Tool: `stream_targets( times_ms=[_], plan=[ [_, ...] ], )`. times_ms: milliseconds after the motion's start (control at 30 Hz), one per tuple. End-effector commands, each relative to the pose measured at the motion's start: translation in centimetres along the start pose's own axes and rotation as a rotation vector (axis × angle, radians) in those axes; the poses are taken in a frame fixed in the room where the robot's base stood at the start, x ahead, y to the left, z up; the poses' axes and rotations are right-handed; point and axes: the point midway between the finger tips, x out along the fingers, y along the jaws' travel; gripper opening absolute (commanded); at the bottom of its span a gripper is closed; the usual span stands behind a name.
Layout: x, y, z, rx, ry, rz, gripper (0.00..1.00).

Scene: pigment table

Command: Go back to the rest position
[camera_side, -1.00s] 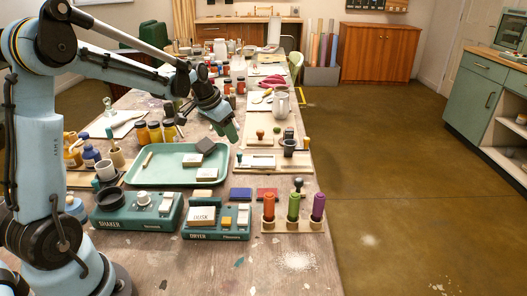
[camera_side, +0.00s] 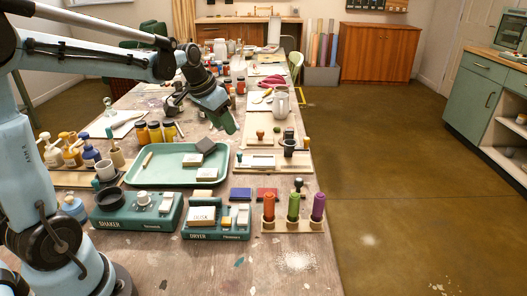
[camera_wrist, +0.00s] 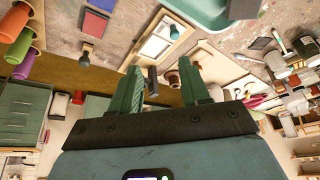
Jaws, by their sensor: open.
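My gripper (camera_side: 232,124) hangs in the air above the far right part of the green tray (camera_side: 135,178) in the side view, its green fingers pointing down and to the right. In the wrist view my gripper (camera_wrist: 165,80) shows two green fingers spread apart with nothing held between them. Behind the fingers are the wooden board with a white panel (camera_wrist: 158,45) and small stamps.
On the table are the shaker (camera_side: 135,224), the dryer (camera_side: 205,232) and a rack with orange, green and purple handles (camera_side: 293,207). Paint jars (camera_side: 155,131) and bottles stand on the left. Open floor lies right of the table.

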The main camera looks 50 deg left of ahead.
Motion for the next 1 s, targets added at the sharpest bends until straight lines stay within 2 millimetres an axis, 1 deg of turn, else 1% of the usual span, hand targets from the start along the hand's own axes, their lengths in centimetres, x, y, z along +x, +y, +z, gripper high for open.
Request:
stream_targets(
  times_ms=[33, 200, 333, 500, 600, 733, 833, 1000],
  plan=[
    [-0.8, 1.6, 0.7, 0.007, 0.01, -0.002, 0.46],
    [-2.7, 5.9, 3.3, 0.007, 0.056, -0.011, 0.46],
    [-3.6, 8.7, 5.8, 0.006, 0.095, -0.012, 0.46],
    [-4.0, 11.6, 9.1, 0.005, 0.146, -0.004, 0.46],
    [-3.9, 12.8, 10.7, 0.005, 0.172, 0.004, 0.46],
    [-3.7, 13.6, 12.1, 0.002, 0.195, 0.011, 0.46],
    [-3.6, 13.9, 12.5, 0.001, 0.202, 0.014, 0.46],
    [-3.6, 14.0, 12.6, -0.001, 0.205, 0.015, 0.46]
  ],
)
